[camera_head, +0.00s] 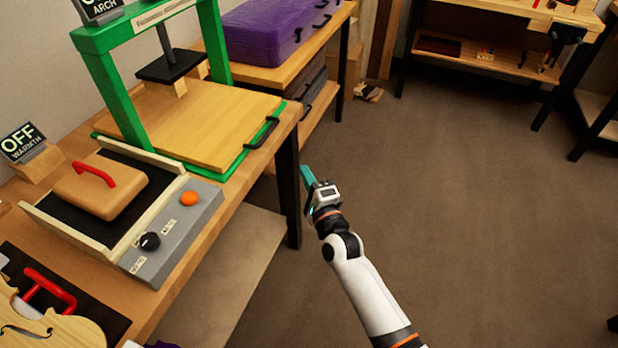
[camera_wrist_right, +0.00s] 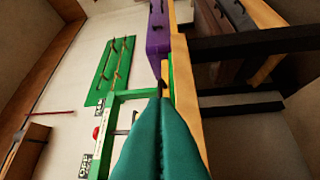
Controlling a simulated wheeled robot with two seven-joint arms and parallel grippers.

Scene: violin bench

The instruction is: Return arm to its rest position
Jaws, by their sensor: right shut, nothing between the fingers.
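My right arm (camera_head: 365,285) reaches up from the bottom of the head view. My right gripper (camera_head: 307,176) is beside the bench's right edge, in front of the dark table leg, apart from the things on the bench. Its teal fingers (camera_wrist_right: 160,140) are shut together and empty in the right wrist view. My left gripper does not show in either view.
The wooden bench (camera_head: 255,155) holds a green press frame (camera_head: 108,95), a grey control box (camera_head: 170,240) with an orange button, and a violin body (camera_head: 50,325). A purple case (camera_head: 275,30) stands on a table behind. The floor (camera_head: 460,190) to the right is clear.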

